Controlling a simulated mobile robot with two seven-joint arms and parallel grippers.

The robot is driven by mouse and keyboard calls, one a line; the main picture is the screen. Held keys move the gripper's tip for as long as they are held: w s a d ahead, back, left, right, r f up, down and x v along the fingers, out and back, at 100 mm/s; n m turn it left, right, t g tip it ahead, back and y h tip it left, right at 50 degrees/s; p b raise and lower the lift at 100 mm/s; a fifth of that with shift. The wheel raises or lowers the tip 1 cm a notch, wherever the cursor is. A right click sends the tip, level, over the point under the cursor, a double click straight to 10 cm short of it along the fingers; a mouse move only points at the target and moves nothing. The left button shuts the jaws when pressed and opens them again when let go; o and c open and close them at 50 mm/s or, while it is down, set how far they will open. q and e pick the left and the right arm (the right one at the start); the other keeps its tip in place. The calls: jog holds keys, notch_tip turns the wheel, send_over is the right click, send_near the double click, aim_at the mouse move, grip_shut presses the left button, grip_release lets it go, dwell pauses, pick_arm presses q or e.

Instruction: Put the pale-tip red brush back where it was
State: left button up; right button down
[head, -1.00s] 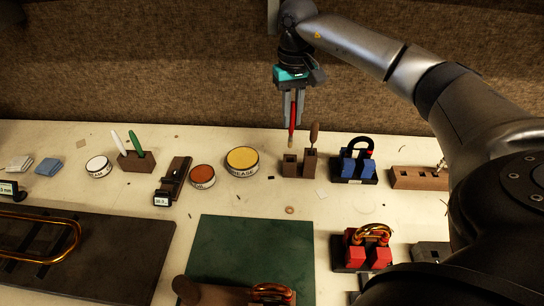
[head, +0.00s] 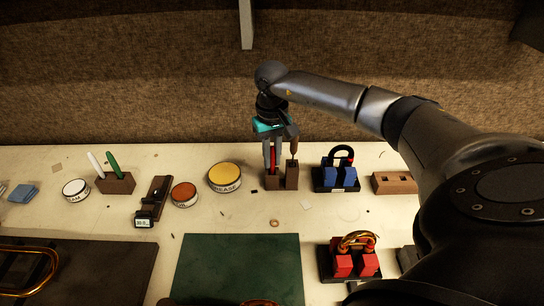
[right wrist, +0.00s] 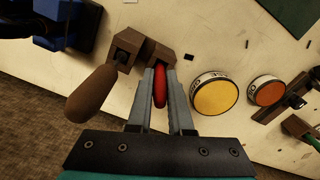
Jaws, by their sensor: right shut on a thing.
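The red brush (head: 273,158) is upright in my right gripper (head: 272,164), at the left block of a brown two-part wooden holder (head: 273,182). Its lower end, with the pale tip, is hidden at the holder. In the right wrist view the red handle (right wrist: 160,86) sits between the two fingers of my right gripper (right wrist: 162,92), and the fingers are shut on it. A brown wooden-handled tool (head: 293,150) stands in the holder's right block. My left gripper is not in view.
A yellow grease tin (head: 225,175) and an orange-brown tin (head: 184,192) stand left of the holder. A blue-jawed stand (head: 337,178) is close on its right.

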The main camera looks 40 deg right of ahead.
jog(key=c, duration=0.8)
grip_release()
jog(key=shift+r, duration=0.1)
notch_tip(320, 180, up, 12)
jog(key=shift+r+p, duration=0.1)
jog(key=shift+p, duration=0.35)
